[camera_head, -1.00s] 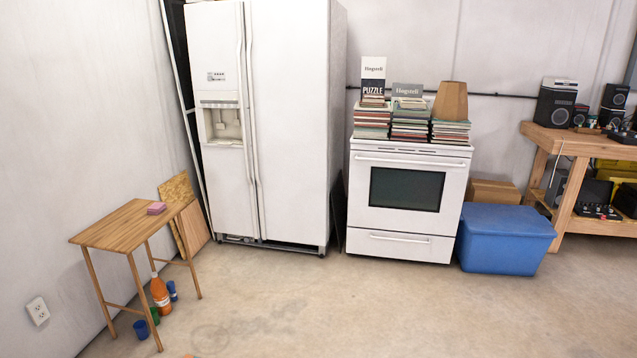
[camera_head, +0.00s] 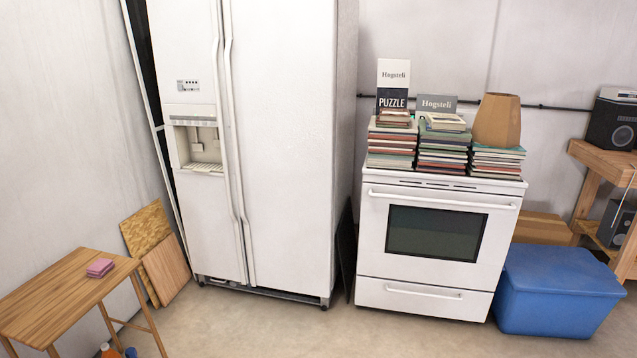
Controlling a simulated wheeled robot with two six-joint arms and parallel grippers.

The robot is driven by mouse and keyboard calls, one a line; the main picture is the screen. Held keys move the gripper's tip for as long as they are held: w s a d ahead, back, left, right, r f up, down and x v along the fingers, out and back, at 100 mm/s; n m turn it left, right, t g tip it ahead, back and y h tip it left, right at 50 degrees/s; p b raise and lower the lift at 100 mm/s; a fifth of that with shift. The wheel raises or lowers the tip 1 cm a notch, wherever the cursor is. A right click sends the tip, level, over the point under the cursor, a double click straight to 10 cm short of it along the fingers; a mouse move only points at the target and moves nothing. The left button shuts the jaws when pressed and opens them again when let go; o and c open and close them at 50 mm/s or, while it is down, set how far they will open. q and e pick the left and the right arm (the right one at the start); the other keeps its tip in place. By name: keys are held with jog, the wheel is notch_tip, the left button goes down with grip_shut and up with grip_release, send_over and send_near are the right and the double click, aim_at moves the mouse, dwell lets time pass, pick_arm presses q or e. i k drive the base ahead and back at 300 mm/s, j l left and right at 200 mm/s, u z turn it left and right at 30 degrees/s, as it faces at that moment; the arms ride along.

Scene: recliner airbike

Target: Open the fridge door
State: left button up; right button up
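The white side-by-side fridge (camera_head: 285,140) stands against the back wall, left of centre, with its top cut off by the frame. Its narrow left door (camera_head: 205,225) has a water and ice dispenser (camera_head: 198,147). Its wide right door (camera_head: 278,200) sits beside it. Two long vertical handles (camera_head: 232,130) run side by side along the middle seam. Both doors look shut. Neither of my grippers shows in the head view.
A wooden side table (camera_head: 60,295) with a pink stack on it stands at the front left. A white stove (camera_head: 435,240) bearing books is right of the fridge, with a blue bin (camera_head: 555,290) beyond it. Bare concrete floor (camera_head: 270,335) lies before the fridge.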

aim_at(280, 56)
jog(key=i, duration=1.7)
